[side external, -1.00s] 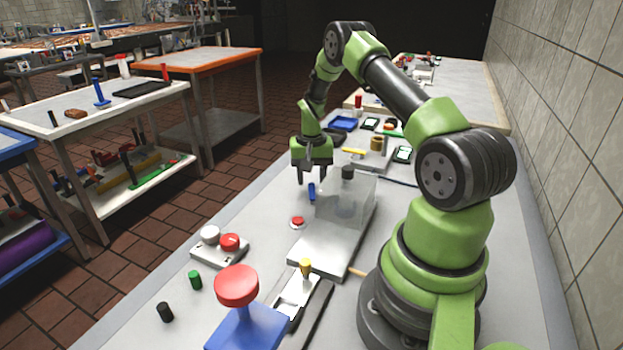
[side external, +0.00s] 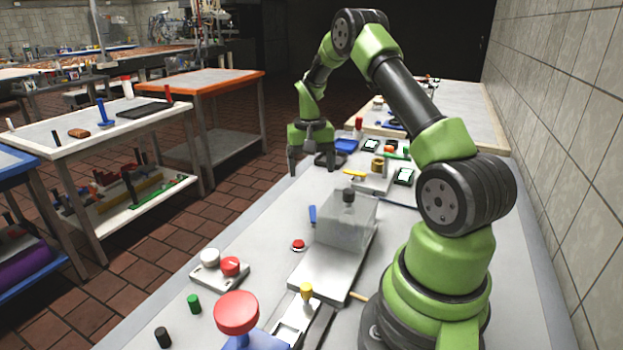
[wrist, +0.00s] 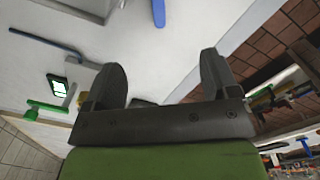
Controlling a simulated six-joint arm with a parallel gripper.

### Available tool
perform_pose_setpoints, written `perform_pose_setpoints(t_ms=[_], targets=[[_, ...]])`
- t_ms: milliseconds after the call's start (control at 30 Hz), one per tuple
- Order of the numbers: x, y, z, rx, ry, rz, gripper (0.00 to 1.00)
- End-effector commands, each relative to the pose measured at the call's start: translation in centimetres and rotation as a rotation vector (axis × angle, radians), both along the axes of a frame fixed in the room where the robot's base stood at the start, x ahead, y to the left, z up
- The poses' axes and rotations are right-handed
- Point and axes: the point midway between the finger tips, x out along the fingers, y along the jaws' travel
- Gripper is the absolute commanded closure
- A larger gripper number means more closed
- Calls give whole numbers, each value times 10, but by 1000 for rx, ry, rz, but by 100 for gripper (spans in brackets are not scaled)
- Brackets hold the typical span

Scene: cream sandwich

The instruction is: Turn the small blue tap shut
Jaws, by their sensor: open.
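The small blue tap (side external: 312,214) shows as a short blue handle beside the clear box, over the pale bench. A blue bar at the top of the wrist view (wrist: 158,12) looks like the same handle. I cannot tell from these views whether the tap is open or shut. My gripper (side external: 310,163) is open and empty, beyond the tap toward the far end of the bench, apart from it. In the wrist view its two dark fingers (wrist: 160,75) stand wide apart with bare bench between them.
The clear box (side external: 346,222) stands on a white base right of the tap. A red button (side external: 298,245) is in front. Phone-like devices (side external: 404,176), a yellow stick (side external: 355,174) and a blue tray (side external: 346,145) lie at the back. The bench's left edge borders open floor.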

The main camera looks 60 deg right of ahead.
Motion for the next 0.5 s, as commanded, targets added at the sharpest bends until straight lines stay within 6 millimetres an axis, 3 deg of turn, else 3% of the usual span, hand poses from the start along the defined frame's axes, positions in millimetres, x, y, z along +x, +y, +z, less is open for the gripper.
perform_pose_setpoints(t_ms=[33, 67, 300, 500], targets=[[3, 4, -2, 0, 23, 98, 7], [5, 7, -3, 0, 40, 175, 0], [19, 29, -7, 39, 246, 944, 0], [26, 39, -6, 95, 373, 1354, 0]])
